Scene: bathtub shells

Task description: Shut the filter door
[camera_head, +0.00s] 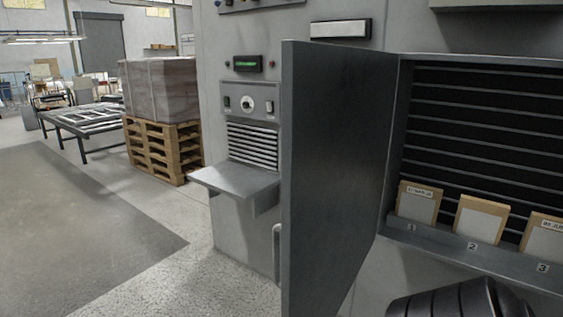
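The filter door (340,170) is a flat dark grey panel. It stands swung open, jutting out towards me from the left side of a cabinet opening. Its hinge side is at the right, and a light grey bar handle (277,252) sits on its free left edge. The filter cabinet (398,150) is open. Inside are dark horizontal slats and several framed filters (480,220) in numbered slots 1, 2 and 3. Neither of my grippers shows. A dark ribbed part at the bottom right looks like part of my arm, in front of the cabinet's lower edge.
Left of the door, a grey shelf (235,180) sticks out from the machine below a vented control panel (250,103). Farther left are a wooden pallet (160,150) with a wrapped load and a roller table (88,122). The floor at the left front is clear.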

